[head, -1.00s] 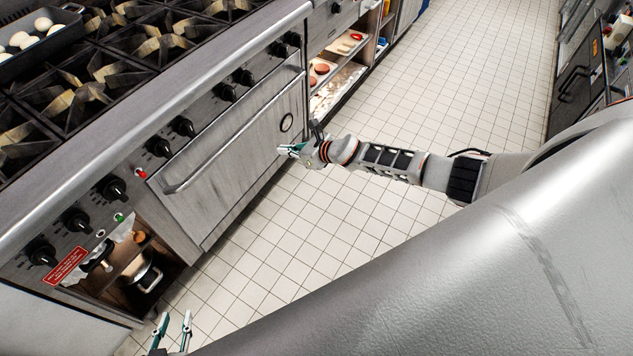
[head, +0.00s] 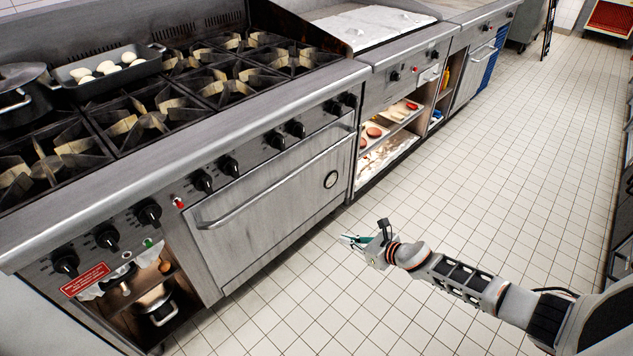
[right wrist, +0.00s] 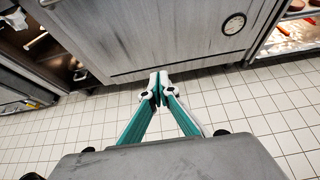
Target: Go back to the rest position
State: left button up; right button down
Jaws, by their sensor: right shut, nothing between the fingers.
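My right gripper (head: 352,241) is in the head view, over the tiled floor in front of the oven door (head: 275,203). In the right wrist view its teal fingers (right wrist: 159,84) meet at the tips with nothing between them. It is apart from the stove. My right arm reaches in from the lower right of the head view. My left gripper is not in the head view now.
The stove front (head: 228,167) with its knobs runs along the left. A black tray of eggs (head: 108,72) and a dark pot (head: 22,97) stand on top. An open shelf (head: 385,140) holds food. The tiled floor (head: 470,180) on the right is clear.

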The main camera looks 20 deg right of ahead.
jog(key=s+a+r+m+t+p, duration=0.1)
jog(key=s+a+r+m+t, duration=0.1)
jog(key=s+a+m, duration=1.05)
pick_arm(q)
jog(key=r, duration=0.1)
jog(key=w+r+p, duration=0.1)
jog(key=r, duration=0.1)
pick_arm(e)
jog(key=s+d+r+m+g+h, duration=0.1)
jog(key=s+d+m, duration=0.2)
jog(key=s+m, duration=0.5)
jog(key=s+d+r+m+h, duration=0.1)
jog(key=s+d+m+h, duration=0.1)
jog(key=s+m, duration=0.7)
jog(key=m, duration=0.8)
jog(key=shift+d+r+g+h, duration=0.3)
jog(key=shift+d+r+g, duration=0.05)
jog(key=shift+d+g, duration=0.05)
